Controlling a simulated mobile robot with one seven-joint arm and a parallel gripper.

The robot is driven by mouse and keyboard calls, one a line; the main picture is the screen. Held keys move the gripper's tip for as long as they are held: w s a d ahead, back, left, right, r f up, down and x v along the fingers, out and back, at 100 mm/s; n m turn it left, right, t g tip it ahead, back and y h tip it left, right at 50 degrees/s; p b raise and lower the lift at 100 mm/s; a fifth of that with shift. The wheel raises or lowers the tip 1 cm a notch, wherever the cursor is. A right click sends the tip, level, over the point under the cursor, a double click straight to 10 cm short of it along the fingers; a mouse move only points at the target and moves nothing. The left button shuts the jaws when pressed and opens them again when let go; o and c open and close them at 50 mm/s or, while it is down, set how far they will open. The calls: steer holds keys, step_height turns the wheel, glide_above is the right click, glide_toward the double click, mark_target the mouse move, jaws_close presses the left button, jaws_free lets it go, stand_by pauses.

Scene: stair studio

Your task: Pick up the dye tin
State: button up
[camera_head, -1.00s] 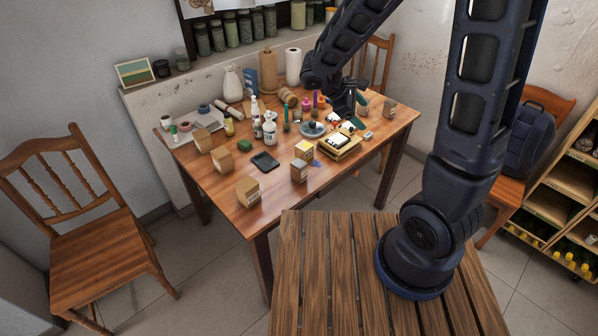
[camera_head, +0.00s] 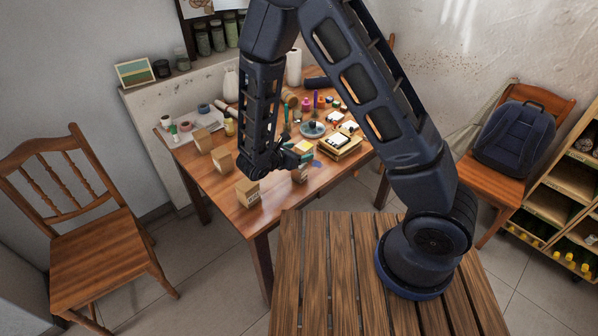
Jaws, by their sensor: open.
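I cannot tell for sure which of the small items on the wooden table (camera_head: 240,227) is the dye tin. My gripper (camera_head: 303,154) is low over the table's front middle, pointing right, open. It is close to a small yellow-topped item (camera_head: 304,146) and a small box (camera_head: 299,175), both partly covered by it. Whether it touches either is too small to see.
Cardboard boxes (camera_head: 247,194) (camera_head: 222,159) (camera_head: 202,140) stand along the table's left side. A blue-grey dish (camera_head: 312,130) and a stack with a white top (camera_head: 340,141) are right of my gripper. A wooden chair (camera_head: 90,232) stands left; a backpack (camera_head: 515,138) rests on another chair.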

mark_target(301, 166)
steer(key=shift+f, duration=3.45)
steer(key=shift+x, duration=1.1)
steer(key=shift+w+d+f, duration=0.2)
steer(key=shift+w+f, duration=0.05)
steer(key=shift+w, duration=0.05)
steer(key=shift+c, duration=0.2)
steer(key=c, duration=1.1)
